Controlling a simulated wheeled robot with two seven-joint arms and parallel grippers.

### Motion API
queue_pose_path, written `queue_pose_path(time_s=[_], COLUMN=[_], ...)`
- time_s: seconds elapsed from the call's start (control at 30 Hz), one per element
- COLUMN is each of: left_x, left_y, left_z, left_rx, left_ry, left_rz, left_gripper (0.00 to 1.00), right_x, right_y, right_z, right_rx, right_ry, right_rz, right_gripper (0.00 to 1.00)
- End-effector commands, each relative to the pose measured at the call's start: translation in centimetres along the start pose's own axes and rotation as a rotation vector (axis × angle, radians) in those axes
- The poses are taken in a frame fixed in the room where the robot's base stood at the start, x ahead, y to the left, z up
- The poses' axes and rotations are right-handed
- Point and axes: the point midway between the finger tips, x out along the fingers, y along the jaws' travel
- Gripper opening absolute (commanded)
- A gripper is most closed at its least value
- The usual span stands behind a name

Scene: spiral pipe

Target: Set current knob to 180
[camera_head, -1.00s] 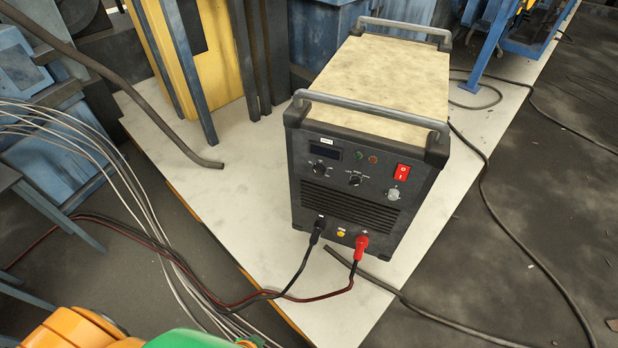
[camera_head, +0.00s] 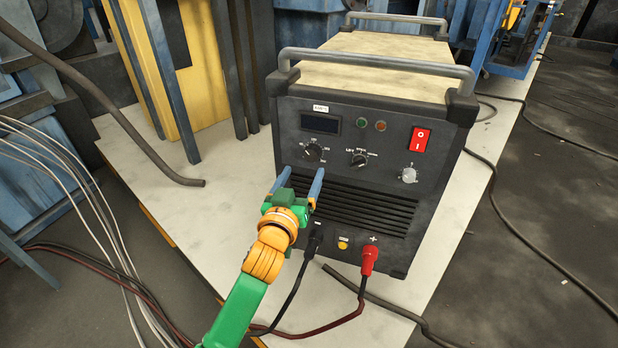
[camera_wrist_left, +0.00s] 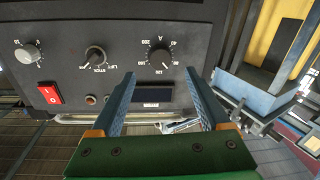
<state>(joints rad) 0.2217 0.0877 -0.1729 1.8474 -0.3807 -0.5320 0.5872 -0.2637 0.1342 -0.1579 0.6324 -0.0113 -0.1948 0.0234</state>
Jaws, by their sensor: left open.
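The welding machine (camera_head: 345,185) stands upright with its dark front panel facing me. The current knob (camera_head: 313,152) is a small black dial at the panel's upper left, below a dark display (camera_head: 320,123). In the left wrist view the current knob (camera_wrist_left: 160,58) appears inverted, with a numbered scale and an "A" around it; its exact setting is hard to read. My left gripper (camera_head: 304,172) is open and empty, its two blue fingers pointing at the panel just below the knob. In the left wrist view the fingers (camera_wrist_left: 160,74) straddle the knob's line, apart from it. My right gripper is not visible.
A middle selector knob (camera_head: 359,158), a grey knob (camera_head: 409,175) and a red switch (camera_head: 421,139) share the panel. Black and red plugs (camera_head: 369,260) with cables sit low on the front. A metal handle (camera_head: 380,62) juts above the panel.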

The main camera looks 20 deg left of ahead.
Motion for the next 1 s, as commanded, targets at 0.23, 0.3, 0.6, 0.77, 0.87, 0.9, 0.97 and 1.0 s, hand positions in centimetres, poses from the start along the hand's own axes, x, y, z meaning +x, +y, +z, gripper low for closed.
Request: queue_pose_path(time_s=[0.23,0.3,0.6,0.77,0.87,0.9,0.97,1.0], left_x=[4.7,5.5,6.2,6.2,6.2,6.2,6.2,6.2], left_y=[0.0,0.0,0.0,0.0,0.0,0.0,0.0,0.0], left_z=[0.0,0.0,-0.1,-0.1,-0.1,-0.1,0.0,0.0], left_rx=[0.002,0.002,0.002,0.002,0.002,0.002,0.002,0.002], left_ry=[-0.002,-0.003,-0.005,-0.005,-0.005,-0.005,-0.005,-0.005], left_rz=[0.0,0.0,0.001,0.001,0.001,0.001,0.001,0.001], left_gripper=[0.8,0.8,0.8,0.53,0.26,0.15,0.0,0.0], right_x=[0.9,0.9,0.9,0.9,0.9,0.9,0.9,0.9], right_y=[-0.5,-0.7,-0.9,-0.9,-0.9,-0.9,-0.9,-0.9], right_z=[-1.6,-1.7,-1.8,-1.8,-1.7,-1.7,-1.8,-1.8], right_rx=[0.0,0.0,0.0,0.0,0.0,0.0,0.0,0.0], right_ry=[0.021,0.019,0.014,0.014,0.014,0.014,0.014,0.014], right_rz=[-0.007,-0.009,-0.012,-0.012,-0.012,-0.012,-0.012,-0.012], right_gripper=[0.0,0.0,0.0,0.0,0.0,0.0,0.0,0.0])
